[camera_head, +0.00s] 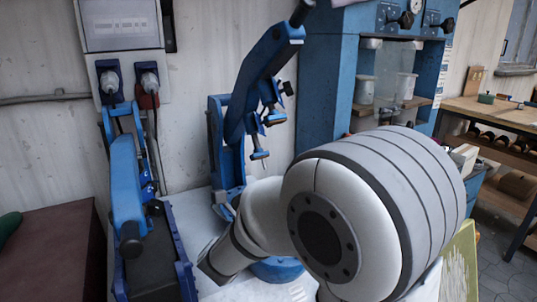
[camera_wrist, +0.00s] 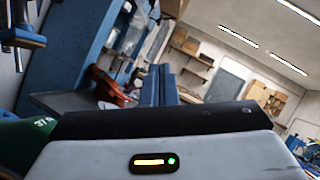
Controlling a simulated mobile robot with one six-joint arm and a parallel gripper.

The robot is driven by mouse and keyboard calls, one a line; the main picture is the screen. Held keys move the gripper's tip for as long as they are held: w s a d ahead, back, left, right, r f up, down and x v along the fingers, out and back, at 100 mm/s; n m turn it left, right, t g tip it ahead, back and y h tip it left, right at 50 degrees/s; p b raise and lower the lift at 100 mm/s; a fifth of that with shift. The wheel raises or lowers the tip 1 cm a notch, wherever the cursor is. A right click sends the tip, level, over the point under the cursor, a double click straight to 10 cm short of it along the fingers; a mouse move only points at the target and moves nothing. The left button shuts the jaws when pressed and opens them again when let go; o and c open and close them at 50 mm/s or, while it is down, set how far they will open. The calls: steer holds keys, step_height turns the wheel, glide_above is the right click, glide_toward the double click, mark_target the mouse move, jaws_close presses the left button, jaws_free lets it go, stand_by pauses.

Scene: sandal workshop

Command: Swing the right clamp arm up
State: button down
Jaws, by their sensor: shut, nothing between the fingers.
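The right clamp arm (camera_head: 262,75) is blue and stands tilted steeply up from its blue bracket (camera_head: 228,150), its black knob (camera_head: 302,12) at the top. Small clamp screws hang from its underside. The left clamp arm (camera_head: 126,185) lies low, pointing toward me, with a black knob (camera_head: 131,240) at its near end. I see no contact between my gripper and the clamp arm.
A blue machine cabinet (camera_head: 328,85) with gauges stands behind on the right. A wall box (camera_head: 120,25) with two plugs hangs at left. A workbench (camera_head: 500,110) is at far right. In the wrist view, a green object marked 37 (camera_wrist: 25,145) sits at lower left, close to my gripper housing.

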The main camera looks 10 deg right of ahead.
steer(key=w+a+f+n+t+y+b, duration=0.1)
steer(key=a+n+t, duration=0.2)
steer(key=a+t, duration=0.15)
steer(key=n, duration=0.1)
glide_toward(280, 119)
steer(key=x, duration=0.6)
steer(key=shift+d+f+p, duration=0.2)
steer(key=shift+d+p, duration=0.15)
steer(key=shift+p, duration=0.05)
steer(key=shift+w+a+r, duration=0.1)
steer(key=shift+w+r, duration=0.2)
steer(key=shift+r, duration=0.1)
